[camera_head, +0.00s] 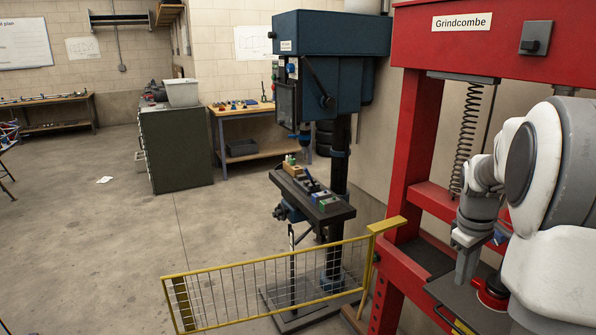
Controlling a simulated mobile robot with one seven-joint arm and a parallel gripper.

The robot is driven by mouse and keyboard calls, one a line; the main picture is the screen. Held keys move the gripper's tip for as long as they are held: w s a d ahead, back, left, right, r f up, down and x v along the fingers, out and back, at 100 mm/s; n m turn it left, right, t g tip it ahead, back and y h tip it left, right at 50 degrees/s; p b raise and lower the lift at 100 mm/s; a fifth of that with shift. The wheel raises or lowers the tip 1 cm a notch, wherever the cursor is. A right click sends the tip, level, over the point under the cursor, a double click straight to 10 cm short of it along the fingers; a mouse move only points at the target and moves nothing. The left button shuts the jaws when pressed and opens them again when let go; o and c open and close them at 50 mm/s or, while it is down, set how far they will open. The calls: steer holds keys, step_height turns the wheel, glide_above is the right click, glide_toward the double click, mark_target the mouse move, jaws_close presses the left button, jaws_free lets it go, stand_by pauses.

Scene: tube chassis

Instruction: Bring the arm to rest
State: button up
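My arm (545,170), white with grey joints, reaches in from the right edge in the head view. It is folded in front of the red press (407,160) labelled Grindcombe. My gripper (466,268) hangs with its grey fingers pointing down over the press, above the dark plate at its lower right. One finger overlaps the other from this side, so the gap between them and anything in it cannot be made out. A red round part (490,298) shows beside the fingers, partly hidden by my arm. I cannot tell whether they touch.
A yellow mesh gate (265,280) stands at the front, before the blue drill press (330,60). A dark cabinet (175,150) with a pale bin (183,92) and a wooden workbench (243,110) stand behind. The concrete floor at the left is mostly clear.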

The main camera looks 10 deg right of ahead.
steer(key=s+a+r+m+t, duration=0.1)
steer(key=s+a+r, duration=0.1)
steer(key=s+a, duration=0.4)
steer(key=s+a+r+m+t+y, duration=0.1)
steer(key=s+a, duration=0.5)
steer(key=a, duration=0.6)
steer(key=s+a+r+m+t+y, duration=0.1)
steer(key=s+a+r+m+t, duration=0.1)
steer(key=s+a+r, duration=0.2)
steer(key=shift+s+a+r+t, duration=0.35)
steer(key=shift+s+a, duration=0.6)
steer(key=shift+a, duration=1.45)
